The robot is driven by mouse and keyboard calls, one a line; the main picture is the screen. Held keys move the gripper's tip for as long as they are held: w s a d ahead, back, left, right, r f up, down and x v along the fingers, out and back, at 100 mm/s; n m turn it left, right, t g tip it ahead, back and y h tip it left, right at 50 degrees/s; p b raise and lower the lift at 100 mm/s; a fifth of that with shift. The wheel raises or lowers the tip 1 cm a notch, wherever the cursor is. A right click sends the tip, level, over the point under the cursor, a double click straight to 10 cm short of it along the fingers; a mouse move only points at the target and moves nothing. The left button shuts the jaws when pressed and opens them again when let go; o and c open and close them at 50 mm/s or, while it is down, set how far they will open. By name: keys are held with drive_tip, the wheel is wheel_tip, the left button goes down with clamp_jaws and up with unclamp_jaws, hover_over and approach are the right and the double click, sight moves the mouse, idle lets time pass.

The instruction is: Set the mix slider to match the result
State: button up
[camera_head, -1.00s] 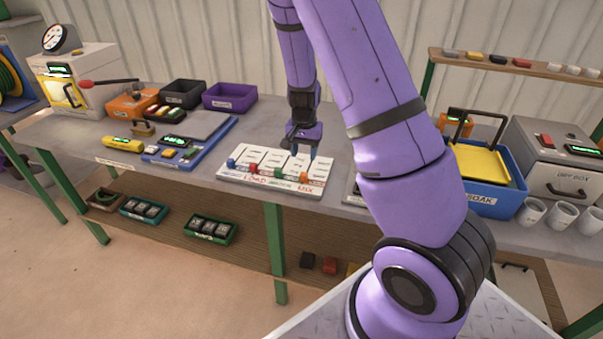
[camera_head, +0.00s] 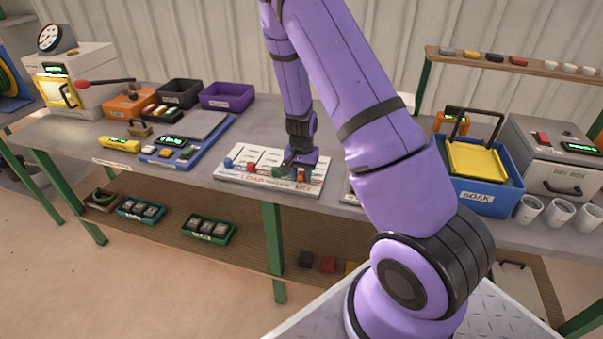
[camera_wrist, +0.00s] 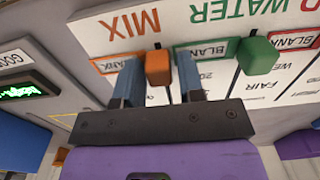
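The white slider board (camera_head: 232,178) lies on the bench with blue, red, green and orange knobs. The orange mix knob (camera_wrist: 157,67) is at the label end of its track, beside an orange-framed label reading BLANK, near the word MIX (camera_wrist: 133,22). It also shows in the head view (camera_head: 300,177), partly hidden by my gripper. My gripper (camera_wrist: 158,80) points down at the board, its fingers apart on either side of the orange knob. Small gaps seem to show between fingers and knob. The upper part of the mix track is hidden by my gripper.
The green knob (camera_wrist: 257,54) of the water slider stands close right of my fingers in the wrist view. A device with a green display (camera_wrist: 20,90) stands at the left there. A blue soak tub (camera_head: 480,200) stands right of my arm in the head view.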

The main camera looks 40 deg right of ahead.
clamp_jaws()
drive_tip(key=shift+w+d, duration=1.15)
drive_tip(key=shift+d, duration=0.25)
drive_tip(key=shift+o, duration=1.7)
unclamp_jaws()
wheel_tip(320, 180, up, 11)
drive_tip(key=shift+f, duration=0.1)
